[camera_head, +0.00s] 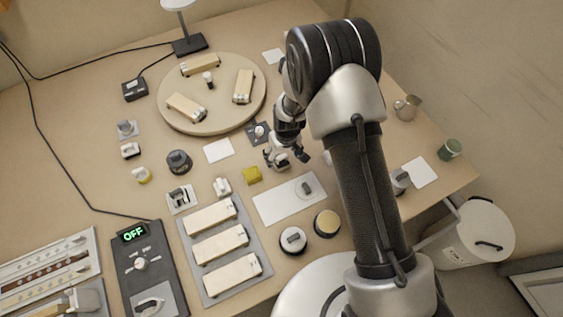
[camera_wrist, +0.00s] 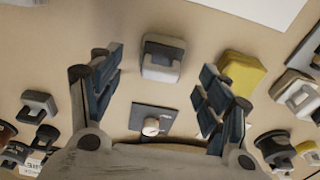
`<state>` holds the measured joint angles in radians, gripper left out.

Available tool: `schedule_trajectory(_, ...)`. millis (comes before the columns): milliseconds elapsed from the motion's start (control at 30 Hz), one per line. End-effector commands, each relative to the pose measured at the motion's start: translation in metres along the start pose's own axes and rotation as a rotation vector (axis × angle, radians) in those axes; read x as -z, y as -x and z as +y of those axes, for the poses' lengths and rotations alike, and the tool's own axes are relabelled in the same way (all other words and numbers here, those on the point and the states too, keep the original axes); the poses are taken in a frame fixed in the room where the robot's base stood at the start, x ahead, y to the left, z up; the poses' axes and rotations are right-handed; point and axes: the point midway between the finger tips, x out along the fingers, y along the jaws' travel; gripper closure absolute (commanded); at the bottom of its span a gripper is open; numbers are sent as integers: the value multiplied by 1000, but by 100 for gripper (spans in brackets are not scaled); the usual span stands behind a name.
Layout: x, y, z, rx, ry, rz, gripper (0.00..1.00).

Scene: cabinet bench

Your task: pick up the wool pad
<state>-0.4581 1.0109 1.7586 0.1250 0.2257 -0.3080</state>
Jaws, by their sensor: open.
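A small pale grey block with a raised grip (camera_wrist: 162,58) lies on the bench between my fingertips in the wrist view. It looks most like the wool pad, though its material is not clear. In the head view the block (camera_head: 281,161) is partly hidden under my gripper (camera_head: 286,156). My gripper is open and empty, pointing down; in the wrist view its two fingers (camera_wrist: 160,66) stand apart, one to each side of the block. Whether the fingertips reach down to the block's height cannot be told.
A yellow block (camera_head: 252,174) sits close by on the left. A dark plate with a knob (camera_head: 257,132) lies behind, and a white panel (camera_head: 290,198) lies in front. A round board with wooden blocks (camera_head: 222,118) is at the back. Small fixtures crowd the left side.

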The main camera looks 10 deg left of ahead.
Motion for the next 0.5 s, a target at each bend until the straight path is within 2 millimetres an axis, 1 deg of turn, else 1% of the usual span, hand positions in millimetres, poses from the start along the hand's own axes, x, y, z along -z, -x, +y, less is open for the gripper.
schedule_trajectory(33,-2,-10,-1,0,0,-2,30)
schedule_trajectory(100,-3,-22,-1,0,0,-2,30)
schedule_trajectory(233,-3,-40,-1,0,0,-2,30)
schedule_trajectory(300,-2,-42,-1,0,0,-1,30)
schedule_trajectory(467,-2,-41,-1,0,0,0,30)
schedule_trajectory(500,-2,-41,-1,0,0,0,31)
